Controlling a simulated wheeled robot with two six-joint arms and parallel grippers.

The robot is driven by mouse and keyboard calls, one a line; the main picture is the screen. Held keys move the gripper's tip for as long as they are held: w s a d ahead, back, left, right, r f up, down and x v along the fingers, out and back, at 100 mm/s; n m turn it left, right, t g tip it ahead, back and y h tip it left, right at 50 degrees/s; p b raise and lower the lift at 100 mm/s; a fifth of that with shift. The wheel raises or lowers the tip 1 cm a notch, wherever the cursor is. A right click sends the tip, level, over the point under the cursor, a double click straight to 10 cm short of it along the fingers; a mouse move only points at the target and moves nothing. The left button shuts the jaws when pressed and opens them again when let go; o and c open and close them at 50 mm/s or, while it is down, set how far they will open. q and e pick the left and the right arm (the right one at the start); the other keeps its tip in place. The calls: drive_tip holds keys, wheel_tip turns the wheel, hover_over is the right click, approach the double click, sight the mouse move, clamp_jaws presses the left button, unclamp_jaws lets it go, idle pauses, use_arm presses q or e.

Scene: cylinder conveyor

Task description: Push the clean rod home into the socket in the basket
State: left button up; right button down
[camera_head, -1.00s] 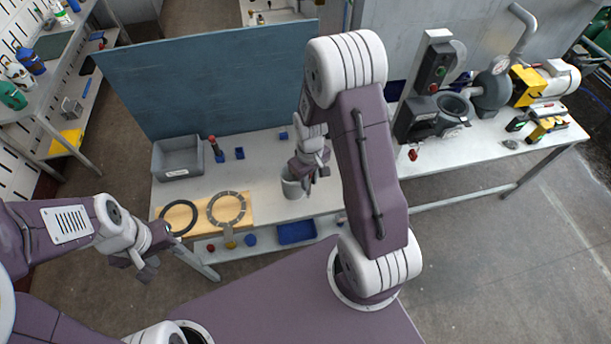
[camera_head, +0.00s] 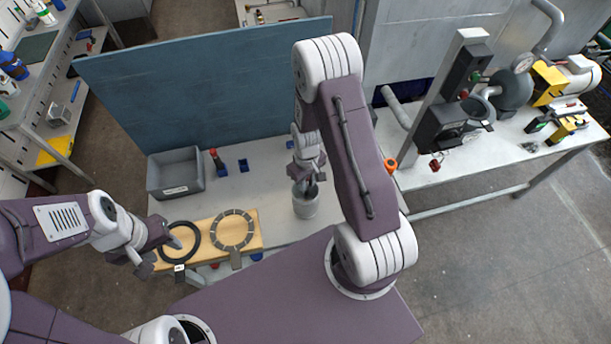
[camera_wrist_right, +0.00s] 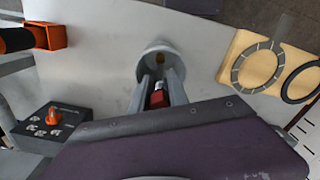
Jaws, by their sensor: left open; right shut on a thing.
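A grey round container (camera_head: 306,208), which I take to be the basket, stands on the white table. My right gripper (camera_head: 308,188) points down at its opening. In the right wrist view my right gripper's fingers (camera_wrist_right: 161,92) are shut on a small red-ended thing (camera_wrist_right: 157,98), which I take to be the rod. Its lower part is hidden, and I cannot tell how deep it sits. The container's open mouth (camera_wrist_right: 160,48) shows just beyond the fingertips. My left gripper (camera_head: 160,256) is open and empty beside the wooden board.
The wooden board (camera_head: 255,233) holds a dark ring (camera_head: 165,245) and a grey slotted ring (camera_head: 217,228). A grey bin (camera_head: 175,173) and a red-topped piece (camera_head: 215,158) stand behind. A blue panel (camera_head: 200,85) closes the back. A control box (camera_wrist_right: 50,135) with an orange knob lies beside the container.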

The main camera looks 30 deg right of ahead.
drive_tip(key=shift+f, duration=0.9)
drive_tip(key=shift+w+f, duration=0.15)
drive_tip(key=shift+w, duration=0.2)
use_arm(q)
drive_tip(key=shift+w+f, duration=0.4)
drive_tip(key=shift+f, duration=0.2)
drive_tip(key=shift+s, duration=0.1)
use_arm(e)
drive_tip(key=shift+s, duration=0.15)
drive_tip(key=shift+s+f+b, duration=0.15)
drive_tip(key=shift+f+b, duration=0.25)
drive_tip(key=shift+b, duration=0.1)
drive_tip(key=shift+w+f+b, duration=0.2)
drive_tip(key=shift+f+b, duration=0.3)
drive_tip(key=shift+f, duration=0.2)
use_arm(q)
drive_tip(key=shift+f, duration=0.85)
drive_tip(key=shift+s, duration=0.1)
use_arm(e)
drive_tip(key=shift+s+r, duration=0.1)
